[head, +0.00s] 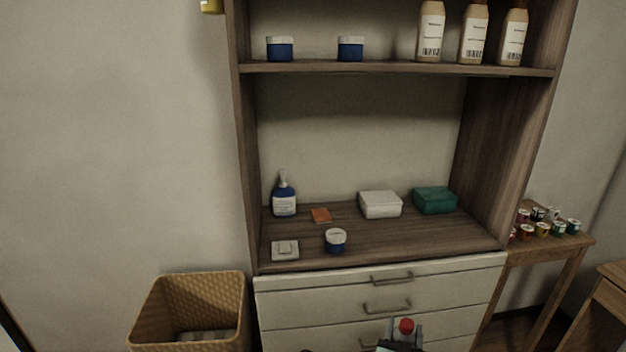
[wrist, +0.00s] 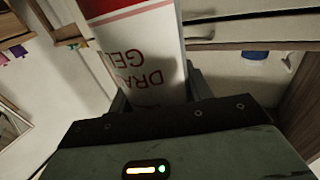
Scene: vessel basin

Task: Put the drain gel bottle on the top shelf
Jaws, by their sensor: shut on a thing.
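My gripper (head: 402,335) is at the bottom of the head view, in front of the drawers. It is shut on the drain gel bottle, whose red cap (head: 406,325) shows between the fingers. In the wrist view the white bottle (wrist: 140,50) with red lettering "DRAIN GEL" stands between the fingers. The rest of the bottle is hidden in the head view. The top shelf (head: 390,70) is at the upper part of the wooden unit, well above my gripper.
On the shelf stand two blue jars (head: 280,49) and three tan bottles (head: 431,32), with bare room between the jars. The counter (head: 385,236) below holds a pump bottle (head: 284,196), a white box (head: 380,204) and a teal box (head: 435,200). A wicker basket (head: 190,300) stands left.

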